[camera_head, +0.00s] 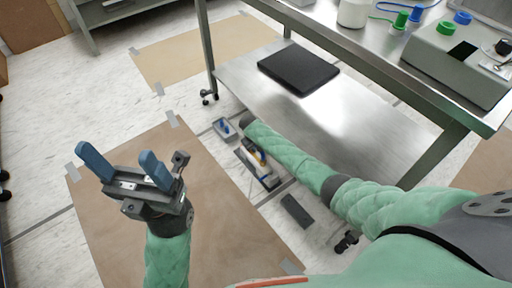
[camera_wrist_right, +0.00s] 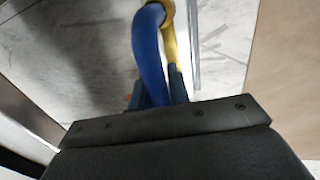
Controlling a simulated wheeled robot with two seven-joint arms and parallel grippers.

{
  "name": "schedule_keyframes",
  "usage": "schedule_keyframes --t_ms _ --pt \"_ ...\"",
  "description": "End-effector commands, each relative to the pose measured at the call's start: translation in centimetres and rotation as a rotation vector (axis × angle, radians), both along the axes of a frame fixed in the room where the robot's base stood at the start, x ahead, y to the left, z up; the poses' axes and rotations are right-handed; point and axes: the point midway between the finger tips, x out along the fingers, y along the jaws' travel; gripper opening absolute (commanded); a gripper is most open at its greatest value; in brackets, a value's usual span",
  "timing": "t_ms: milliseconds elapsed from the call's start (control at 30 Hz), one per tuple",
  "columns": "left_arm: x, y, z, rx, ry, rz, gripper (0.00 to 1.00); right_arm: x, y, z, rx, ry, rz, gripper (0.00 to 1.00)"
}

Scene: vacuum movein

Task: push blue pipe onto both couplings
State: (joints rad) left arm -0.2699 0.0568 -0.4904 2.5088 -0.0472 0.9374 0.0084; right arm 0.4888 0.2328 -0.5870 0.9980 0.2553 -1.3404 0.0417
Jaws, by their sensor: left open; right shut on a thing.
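In the right wrist view, a thick blue pipe (camera_wrist_right: 150,55) rises from between the two dark blue fingers of my right gripper (camera_wrist_right: 158,85), which is shut on it. In the head view, blue and yellow parts (camera_head: 257,156) show low beside my right arm; the right gripper is not clear there. My left gripper (camera_head: 115,153) is open and empty over the brown floor sheet, fingers pointing up. On the table, blue fittings (camera_head: 463,18) and green fittings (camera_head: 446,28) stand on or beside a grey box; I cannot tell which are the couplings.
A metal table (camera_head: 365,40) has a lower shelf (camera_head: 330,125) carrying a black slab (camera_head: 299,69). A grey box (camera_head: 455,60) and white bottle (camera_head: 353,13) stand on top. A small tray (camera_head: 224,129) and dark block (camera_head: 297,211) lie on the floor. A brown sheet (camera_head: 220,225) covers floor at left.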

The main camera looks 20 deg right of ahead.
Motion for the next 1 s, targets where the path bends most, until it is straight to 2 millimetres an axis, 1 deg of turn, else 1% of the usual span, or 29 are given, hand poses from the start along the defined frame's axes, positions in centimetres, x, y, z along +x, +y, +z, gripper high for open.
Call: schedule_keyframes --t_ms 1000 --pt "-0.01 0.00 0.66 0.000 0.000 0.000 0.71 -0.03 -0.06 -0.18 0.000 0.001 0.000 0.00"
